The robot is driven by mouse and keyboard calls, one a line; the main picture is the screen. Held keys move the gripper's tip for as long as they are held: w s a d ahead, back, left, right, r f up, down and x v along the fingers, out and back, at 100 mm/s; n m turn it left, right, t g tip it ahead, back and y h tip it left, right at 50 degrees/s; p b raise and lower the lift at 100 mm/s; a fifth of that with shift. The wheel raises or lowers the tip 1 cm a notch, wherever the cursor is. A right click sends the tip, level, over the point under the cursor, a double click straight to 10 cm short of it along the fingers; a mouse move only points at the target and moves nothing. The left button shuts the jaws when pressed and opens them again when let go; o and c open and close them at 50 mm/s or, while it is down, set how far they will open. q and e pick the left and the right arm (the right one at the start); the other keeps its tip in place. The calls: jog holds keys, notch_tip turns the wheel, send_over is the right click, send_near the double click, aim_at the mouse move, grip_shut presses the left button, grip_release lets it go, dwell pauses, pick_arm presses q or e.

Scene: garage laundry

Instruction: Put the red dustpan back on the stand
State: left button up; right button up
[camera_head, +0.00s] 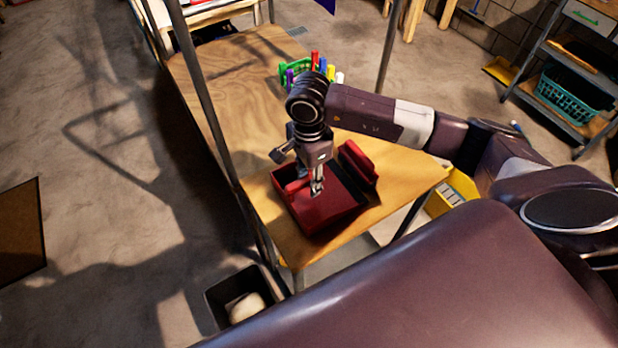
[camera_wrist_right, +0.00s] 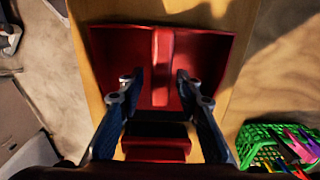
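The red dustpan (camera_head: 335,211) lies on the wooden table near its front end. It also shows in the right wrist view (camera_wrist_right: 210,55), with a raised red handle (camera_wrist_right: 161,65) along its middle. My right gripper (camera_head: 317,188) points down over the pan. In the wrist view its two fingers (camera_wrist_right: 160,88) are apart, one on each side of the handle, with visible gaps. A separate-looking red block (camera_head: 358,160) stands beside the pan; I cannot tell whether it is the stand. My left gripper is not in view.
A green basket (camera_head: 297,70) of colourful items stands farther back on the wooden table (camera_head: 240,95). Metal posts (camera_head: 205,95) rise at the table's edges. A black bin (camera_head: 222,292) is on the floor below, and a yellow container (camera_head: 440,205) is at the right.

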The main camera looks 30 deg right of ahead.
jog(key=shift+r, duration=0.25)
jog(key=shift+w+r, duration=0.1)
jog(key=shift+r, duration=0.2)
notch_tip(320, 180, up, 11)
jog(key=b, duration=0.3)
jog(key=shift+r, duration=0.15)
